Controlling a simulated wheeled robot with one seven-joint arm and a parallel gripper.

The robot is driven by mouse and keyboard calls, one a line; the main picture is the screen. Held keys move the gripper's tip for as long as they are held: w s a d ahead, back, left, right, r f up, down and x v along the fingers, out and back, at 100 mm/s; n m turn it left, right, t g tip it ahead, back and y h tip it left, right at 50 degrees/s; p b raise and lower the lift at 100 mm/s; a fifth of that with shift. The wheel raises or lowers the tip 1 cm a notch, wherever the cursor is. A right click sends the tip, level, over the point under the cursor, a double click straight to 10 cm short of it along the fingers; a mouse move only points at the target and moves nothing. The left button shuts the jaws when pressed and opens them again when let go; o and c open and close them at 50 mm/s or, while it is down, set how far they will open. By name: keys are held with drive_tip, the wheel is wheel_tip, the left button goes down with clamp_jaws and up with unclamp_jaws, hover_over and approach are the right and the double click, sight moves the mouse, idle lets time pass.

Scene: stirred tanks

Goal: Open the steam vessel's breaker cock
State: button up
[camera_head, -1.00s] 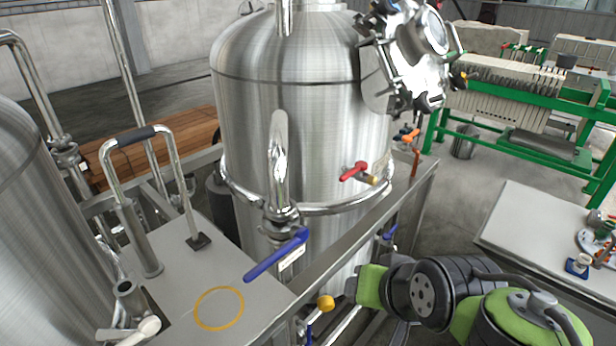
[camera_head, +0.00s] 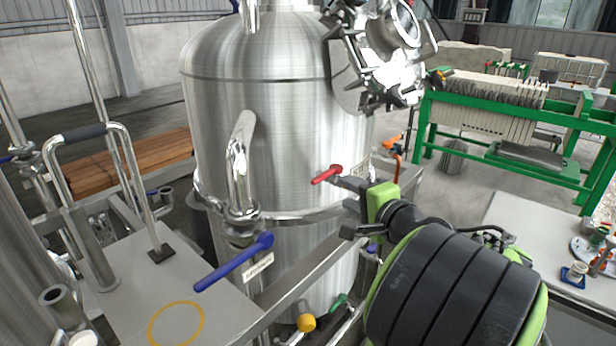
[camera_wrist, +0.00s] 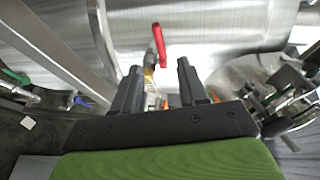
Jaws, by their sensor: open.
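The tall steel vessel (camera_head: 265,120) stands in the middle of the head view. A small cock with a red lever (camera_head: 326,174) sticks out of its side, just above the steel ring. In the wrist view the red lever (camera_wrist: 160,46) shows beyond the fingertips, with its brass body below it, between the fingers in the picture. My gripper (camera_head: 352,207) is open and empty, just right of the cock and pointing at the vessel. Its two fingers (camera_wrist: 160,88) are apart in the wrist view. I see no contact with the lever. Part of the cock's body is hidden by my gripper in the head view.
A blue-handled valve (camera_head: 235,262) sits left of the cock, over a steel platform (camera_head: 130,310). Orange-handled fittings (camera_head: 392,148) are behind my gripper. A green-framed filter press (camera_head: 500,130) and a grey table (camera_head: 520,225) stand at right.

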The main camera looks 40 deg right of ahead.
sight(324, 179)
drive_tip(key=x, duration=1.4)
drive_tip(key=shift+f, duration=0.1)
clamp_jaws()
